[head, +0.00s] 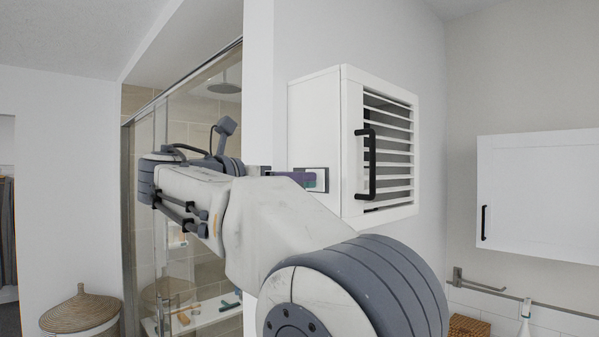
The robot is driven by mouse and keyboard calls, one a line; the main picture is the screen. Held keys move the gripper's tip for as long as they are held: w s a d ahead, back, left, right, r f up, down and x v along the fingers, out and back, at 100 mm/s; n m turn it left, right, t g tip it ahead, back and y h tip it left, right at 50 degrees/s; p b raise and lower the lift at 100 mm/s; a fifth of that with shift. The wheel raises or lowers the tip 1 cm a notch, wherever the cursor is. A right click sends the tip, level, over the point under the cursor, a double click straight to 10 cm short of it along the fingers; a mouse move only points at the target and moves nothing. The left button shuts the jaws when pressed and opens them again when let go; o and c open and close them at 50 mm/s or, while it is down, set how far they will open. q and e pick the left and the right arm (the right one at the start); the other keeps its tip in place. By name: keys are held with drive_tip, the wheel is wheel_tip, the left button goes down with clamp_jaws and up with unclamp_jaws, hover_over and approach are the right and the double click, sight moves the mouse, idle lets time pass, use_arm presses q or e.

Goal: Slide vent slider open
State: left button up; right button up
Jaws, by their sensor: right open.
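A small vent slider (324,174) in a pale, dark-edged rectangular frame sits on the left side of a white wall cabinet (314,110). A teal and purple patch shows within the frame. My right arm reaches in from the bottom and bends back toward the cabinet. My right gripper (303,178) points right, with its fingertips at the slider. It is open, but my arm hides most of it. I cannot tell whether the fingertips touch the slider. My left gripper is not in view.
The cabinet has a louvred front (392,145) with a black bar handle (369,163). A glass shower enclosure (150,240) stands behind my arm at left. A second white cabinet (540,195) hangs at right. A woven basket (80,312) stands at lower left.

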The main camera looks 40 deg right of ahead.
drive_tip(key=shift+d, duration=0.75)
clamp_jaws()
idle(0.9)
